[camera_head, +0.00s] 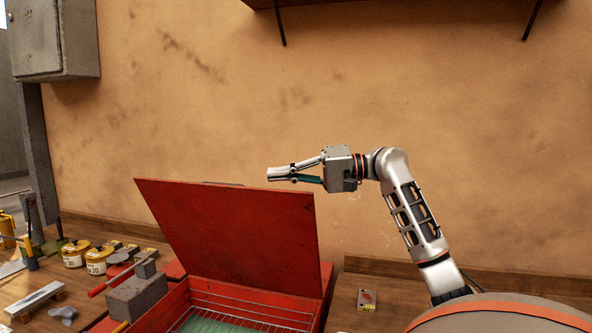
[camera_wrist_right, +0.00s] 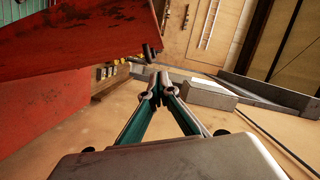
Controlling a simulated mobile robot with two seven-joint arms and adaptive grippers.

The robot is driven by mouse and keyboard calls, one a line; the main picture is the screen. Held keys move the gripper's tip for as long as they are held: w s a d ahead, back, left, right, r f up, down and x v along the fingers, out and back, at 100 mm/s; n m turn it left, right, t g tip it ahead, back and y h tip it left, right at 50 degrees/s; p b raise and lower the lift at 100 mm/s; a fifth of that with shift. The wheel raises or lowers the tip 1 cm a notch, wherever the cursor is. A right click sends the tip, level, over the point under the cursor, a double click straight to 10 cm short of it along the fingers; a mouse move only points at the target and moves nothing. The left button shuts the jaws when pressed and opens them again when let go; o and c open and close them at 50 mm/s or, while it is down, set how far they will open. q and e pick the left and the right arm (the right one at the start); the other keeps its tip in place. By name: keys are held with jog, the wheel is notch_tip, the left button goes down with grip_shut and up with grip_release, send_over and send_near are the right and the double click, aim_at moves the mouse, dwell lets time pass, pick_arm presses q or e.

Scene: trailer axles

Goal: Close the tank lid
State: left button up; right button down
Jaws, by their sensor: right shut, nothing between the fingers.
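The red tank (camera_head: 325,290) stands on the bench with its red lid (camera_head: 235,230) raised, leaning back on the far side. Inside the tank I see a wire rack (camera_head: 255,308) over a green surface. My right gripper (camera_head: 272,174) is shut and empty. In the head view it appears at the lid's top edge, pointing left; I cannot tell whether it touches the lid. In the right wrist view the fingertips (camera_wrist_right: 156,72) meet, and the red lid (camera_wrist_right: 60,100) fills the left side. My left gripper is in neither view.
A grey block with a red-handled tool (camera_head: 138,295) stands left of the tank. Yellow-labelled cans (camera_head: 85,258) and other tools are on the bench further left. A small box (camera_head: 367,299) lies right of the tank. A grey wall cabinet (camera_head: 55,40) hangs upper left, and a shelf is above.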

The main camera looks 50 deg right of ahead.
aim_at(260, 206)
jog(key=a, duration=0.1)
jog(key=w+a+f, duration=0.1)
jog(key=a, duration=0.2)
jog(key=shift+w+f+p, duration=0.15)
jog(key=shift+w+p, duration=0.2)
jog(key=shift+p, duration=0.05)
jog(key=shift+s+a+f, duration=0.25)
jog(key=shift+a+f, duration=0.05)
jog(key=shift+a, duration=0.25)
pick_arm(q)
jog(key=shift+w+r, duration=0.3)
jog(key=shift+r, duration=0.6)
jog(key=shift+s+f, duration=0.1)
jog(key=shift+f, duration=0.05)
pick_arm(e)
jog(key=shift+a, duration=0.1)
